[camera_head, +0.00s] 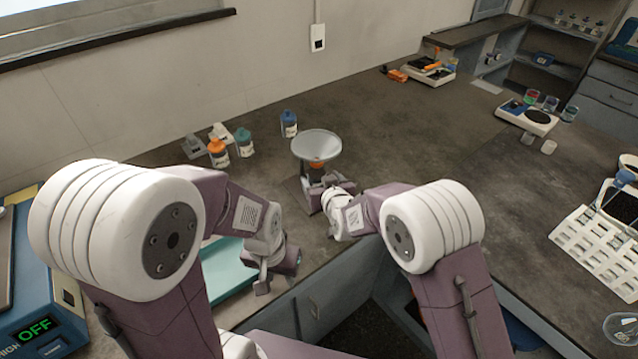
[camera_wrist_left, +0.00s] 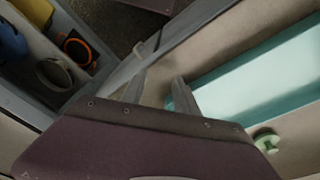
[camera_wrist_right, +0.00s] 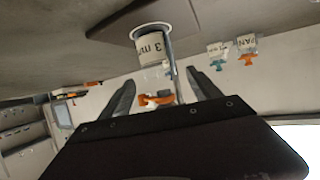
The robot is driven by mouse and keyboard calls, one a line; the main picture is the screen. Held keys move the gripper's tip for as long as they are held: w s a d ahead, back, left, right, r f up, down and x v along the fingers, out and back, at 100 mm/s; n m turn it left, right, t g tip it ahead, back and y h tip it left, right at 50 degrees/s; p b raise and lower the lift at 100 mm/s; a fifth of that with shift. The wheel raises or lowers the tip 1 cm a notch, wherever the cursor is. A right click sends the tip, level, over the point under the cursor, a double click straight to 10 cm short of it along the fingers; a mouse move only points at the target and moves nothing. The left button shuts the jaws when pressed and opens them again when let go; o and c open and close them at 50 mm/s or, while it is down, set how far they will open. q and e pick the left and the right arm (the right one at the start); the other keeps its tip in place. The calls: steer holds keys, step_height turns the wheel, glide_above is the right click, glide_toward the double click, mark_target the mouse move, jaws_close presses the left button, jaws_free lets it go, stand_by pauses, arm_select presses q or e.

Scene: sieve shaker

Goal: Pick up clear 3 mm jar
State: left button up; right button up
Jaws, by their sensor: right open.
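The clear 3 mm jar (camera_wrist_right: 152,50) has a white label and an orange cap. It appears inverted in the right wrist view, on a dark base beside a thin metal rod. In the head view, its orange cap (camera_head: 317,165) shows below a pale round dish (camera_head: 316,145), with the lower jar mostly hidden. My right gripper (camera_head: 322,188) is at the jar's near side; in its wrist view the open fingers (camera_wrist_right: 160,78) lie on either side of the jar's line, empty. My left gripper (camera_head: 264,279) is open and empty, low by the teal mat (camera_head: 226,268); its fingers (camera_wrist_left: 160,88) are apart.
An orange-capped jar (camera_head: 218,152), a teal-capped jar (camera_head: 244,142) and a blue-capped jar (camera_head: 289,124) stand left of the dish. A blue device reading OFF (camera_head: 35,330) is at lower left. A white rack (camera_head: 600,246) is at right.

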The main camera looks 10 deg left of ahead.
mark_target(315, 170)
steer(key=shift+x, duration=2.7)
arm_select(q)
steer(key=shift+s+r, duration=0.1)
arm_select(e)
steer(key=shift+s, duration=0.1)
steer(key=c, duration=1.5)
steer(key=shift+r, duration=0.15)
